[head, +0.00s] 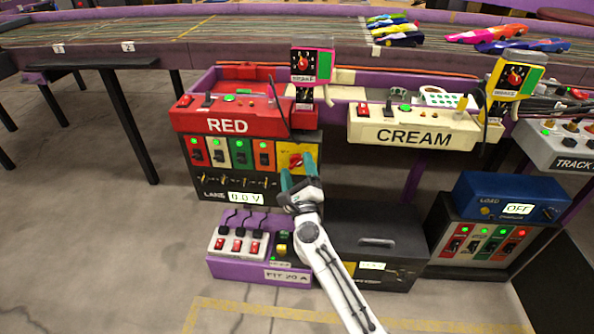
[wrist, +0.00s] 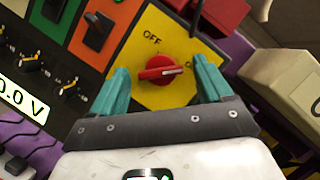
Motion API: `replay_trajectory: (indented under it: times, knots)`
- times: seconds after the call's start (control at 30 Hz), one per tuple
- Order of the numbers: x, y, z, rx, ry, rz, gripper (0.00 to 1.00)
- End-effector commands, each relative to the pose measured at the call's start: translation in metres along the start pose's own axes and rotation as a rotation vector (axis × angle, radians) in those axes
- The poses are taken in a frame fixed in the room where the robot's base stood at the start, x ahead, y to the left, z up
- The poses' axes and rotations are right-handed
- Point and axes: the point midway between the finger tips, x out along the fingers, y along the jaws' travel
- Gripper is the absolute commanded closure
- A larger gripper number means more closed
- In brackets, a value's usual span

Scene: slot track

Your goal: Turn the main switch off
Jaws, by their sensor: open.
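The main switch is a red rotary knob (wrist: 158,72) on a yellow plate (wrist: 152,38) marked OFF at the upper left and a partly hidden label starting with O at the right. The knob's handle lies nearly level in the wrist view, with its pale mark toward the right label. In the head view the knob (head: 296,160) sits at the right end of the black lane panel (head: 216,186), partly behind my gripper. My gripper (head: 299,170) is open, its two teal fingers on either side of the knob in the wrist view (wrist: 161,80). I cannot tell if they touch it.
The panel's display (head: 245,198) reads 0.0 V. Coloured rocker switches (head: 240,154) stand left of the yellow plate. The red RED box (head: 227,126) overhangs above, the cream CREAM box (head: 414,137) is right. A purple box with plugs (head: 238,244) and a dark case (head: 375,222) stand below.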

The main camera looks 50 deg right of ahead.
Motion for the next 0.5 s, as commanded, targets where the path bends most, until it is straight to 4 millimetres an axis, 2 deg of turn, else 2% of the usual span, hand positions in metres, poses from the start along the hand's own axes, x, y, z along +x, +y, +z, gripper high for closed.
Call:
replay_trajectory:
  times: [0.27,0.5]
  knots:
    - [0.0016,-0.0001,0.0003,0.000,-0.001,0.000,0.21]
    - [0.0014,0.0000,0.0004,0.000,-0.001,0.000,0.43]
